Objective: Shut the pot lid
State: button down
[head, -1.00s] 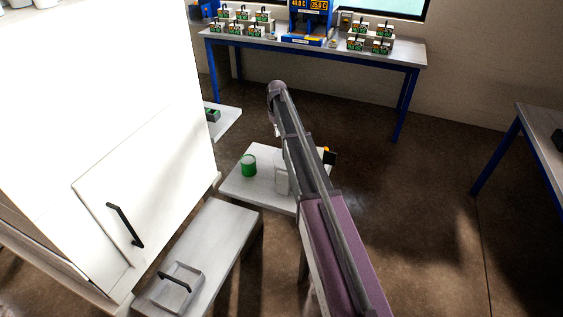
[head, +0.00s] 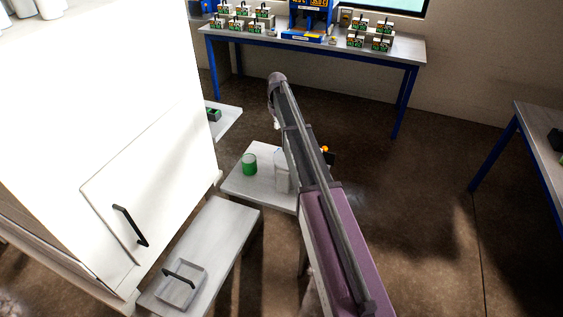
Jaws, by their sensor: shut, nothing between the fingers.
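I cannot tell for certain which thing is the pot. A pale, shallow square piece with a black bar handle (head: 181,285) rests on the near light bench. A small green cup-like container (head: 249,164) stands upright on the low light table in the middle. A pale upright object (head: 282,172) beside it is partly covered by my arm. My arm runs from the lower right up to the middle of the picture. My gripper does not show; it seems hidden behind the arm or below its bent end.
A large white cabinet (head: 105,110) with a closed-looking, black-handled door (head: 150,190) fills the left. The low table (head: 235,188) and near bench (head: 222,225) stand right of it. A blue-legged worktable (head: 400,50) holds several small boxes. Brown floor (head: 410,230) is clear at right.

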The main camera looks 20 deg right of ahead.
jog(key=shift+r+p, duration=0.5)
jog(key=shift+r, duration=0.2)
jog(key=s+a+f+m+b, duration=0.1)
jog(key=s+a+f+b, duration=0.1)
jog(key=s, duration=1.1)
jog(key=s+a+f+m+b, duration=0.2)
jog(key=s+f+b, duration=0.1)
jog(key=s, duration=1)
jog(key=s+a+f+m+b, duration=0.1)
jog(key=s+a+f+b, duration=0.2)
jog(key=s, duration=1)
jog(key=shift+m, duration=0.4)
jog(key=shift+a+f, duration=0.1)
jog(key=shift+f, duration=0.05)
